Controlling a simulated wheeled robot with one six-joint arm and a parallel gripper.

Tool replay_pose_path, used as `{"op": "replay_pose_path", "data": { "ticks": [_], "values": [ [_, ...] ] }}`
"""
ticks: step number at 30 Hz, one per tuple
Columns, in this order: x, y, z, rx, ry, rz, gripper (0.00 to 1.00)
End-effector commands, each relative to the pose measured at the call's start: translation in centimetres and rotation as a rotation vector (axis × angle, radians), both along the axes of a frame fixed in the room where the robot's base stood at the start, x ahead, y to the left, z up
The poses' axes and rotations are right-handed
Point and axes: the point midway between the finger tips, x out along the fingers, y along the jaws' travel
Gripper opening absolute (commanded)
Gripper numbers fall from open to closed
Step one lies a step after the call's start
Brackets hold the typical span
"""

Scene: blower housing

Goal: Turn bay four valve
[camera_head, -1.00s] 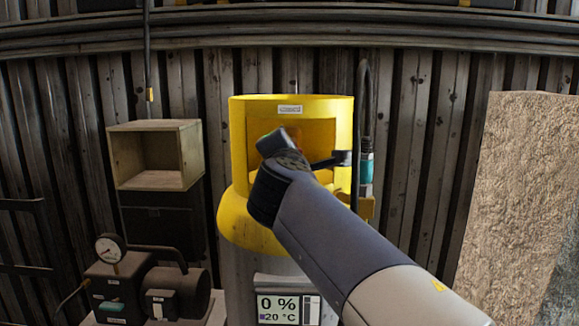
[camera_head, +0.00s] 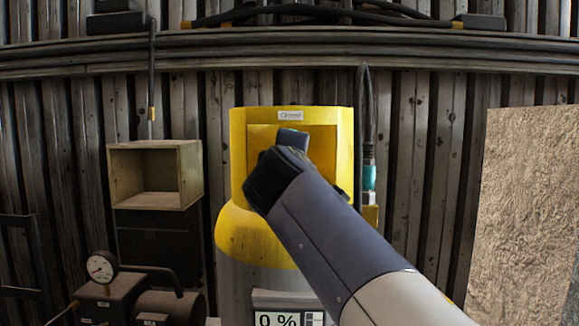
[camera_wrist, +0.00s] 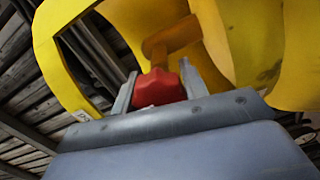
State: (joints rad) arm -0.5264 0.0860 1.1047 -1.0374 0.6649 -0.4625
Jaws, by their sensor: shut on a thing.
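The yellow blower housing (camera_head: 240,215) stands upright in the middle of the head view, with a recess in its upper front. My arm crosses in front of it, and my gripper (camera_head: 278,150) is at this recess, its fingertips not clearly seen there. In the wrist view, a red valve knob (camera_wrist: 160,88) on a yellow stem (camera_wrist: 172,38) sits between the two grey fingers of my gripper (camera_wrist: 157,84). The fingers are shut on the knob. The knob is hidden in the head view. I cannot tell how far it is turned.
An open wooden box (camera_head: 155,200) and a pressure gauge (camera_head: 102,267) are at the left. A dark cable with a teal connector (camera_head: 369,178) runs close along the housing's right side. A rough tan board (camera_head: 525,200) stands at the right. A display (camera_head: 285,318) is below, partly cut off.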

Motion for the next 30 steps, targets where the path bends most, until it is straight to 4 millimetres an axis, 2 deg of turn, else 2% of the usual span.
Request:
{"op": "replay_pose_path", "data": {
  "ticks": [17,18,25,30],
  "values": [
    [0.04,-0.01,-0.13,0.032,0.002,-0.001,0.19],
    [0.04,-0.01,-0.14,0.033,0.002,-0.001,0.44],
    [0.02,-0.01,-0.07,0.031,0.001,-0.001,0.63],
    [0.01,-0.01,-0.03,0.031,0.0,-0.001,0.63]
  ]
}}
